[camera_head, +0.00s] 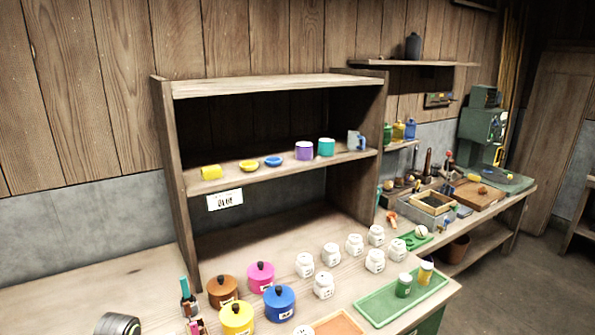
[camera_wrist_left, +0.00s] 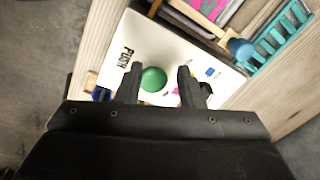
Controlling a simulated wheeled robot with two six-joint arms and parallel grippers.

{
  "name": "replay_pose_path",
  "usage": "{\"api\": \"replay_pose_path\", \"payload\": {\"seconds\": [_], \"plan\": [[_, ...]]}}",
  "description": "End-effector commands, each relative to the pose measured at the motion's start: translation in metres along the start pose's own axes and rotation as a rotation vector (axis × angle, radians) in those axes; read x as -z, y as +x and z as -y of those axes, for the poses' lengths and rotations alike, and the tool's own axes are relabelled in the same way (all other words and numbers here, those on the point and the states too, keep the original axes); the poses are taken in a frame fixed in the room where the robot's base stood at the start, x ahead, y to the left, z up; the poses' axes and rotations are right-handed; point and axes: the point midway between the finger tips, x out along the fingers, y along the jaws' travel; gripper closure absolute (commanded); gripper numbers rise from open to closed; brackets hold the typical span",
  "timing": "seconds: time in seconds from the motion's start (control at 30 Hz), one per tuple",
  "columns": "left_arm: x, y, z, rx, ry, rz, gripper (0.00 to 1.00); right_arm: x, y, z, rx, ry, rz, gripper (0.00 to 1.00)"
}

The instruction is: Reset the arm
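My left gripper (camera_wrist_left: 160,75) shows in the left wrist view, with its two dark fingers spread apart. A green round thing (camera_wrist_left: 153,79) shows between and beyond the fingertips, over a white board or tray (camera_wrist_left: 139,34) with lettering. A gap shows between it and the right finger; its distance from the fingers is hard to judge. Neither gripper is clearly seen in the head view, and my right gripper is in neither view.
In the head view a wooden shelf (camera_head: 270,86) holds small coloured pots. Several lidded pots, white jars and a green tray (camera_head: 375,308) stand on the bench before it. In the left wrist view a teal rack (camera_wrist_left: 277,42) lies at upper right.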

Motion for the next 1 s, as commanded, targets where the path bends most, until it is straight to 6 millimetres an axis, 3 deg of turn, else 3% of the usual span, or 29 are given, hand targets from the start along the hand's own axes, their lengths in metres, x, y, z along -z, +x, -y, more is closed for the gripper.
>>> {"api": "replay_pose_path", "payload": {"seconds": [0.03,0.2,0.4,0.7,0.97,1.0], "plan": [[-0.015,0.011,-0.019,0.004,-0.027,-0.009,0.65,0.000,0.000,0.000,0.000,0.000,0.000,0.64],[-0.062,0.028,-0.070,0.034,-0.150,-0.052,0.65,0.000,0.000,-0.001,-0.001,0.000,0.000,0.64],[-0.117,0.023,-0.124,0.067,-0.318,-0.112,0.65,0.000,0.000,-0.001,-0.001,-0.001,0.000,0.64],[-0.170,-0.004,-0.166,0.108,-0.508,-0.172,0.65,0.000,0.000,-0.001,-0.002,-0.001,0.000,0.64],[-0.201,-0.031,-0.186,0.141,-0.629,-0.206,0.65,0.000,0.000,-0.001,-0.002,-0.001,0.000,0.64],[-0.202,-0.026,-0.187,0.142,-0.638,-0.206,0.65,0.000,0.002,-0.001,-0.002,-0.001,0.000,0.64]]}}
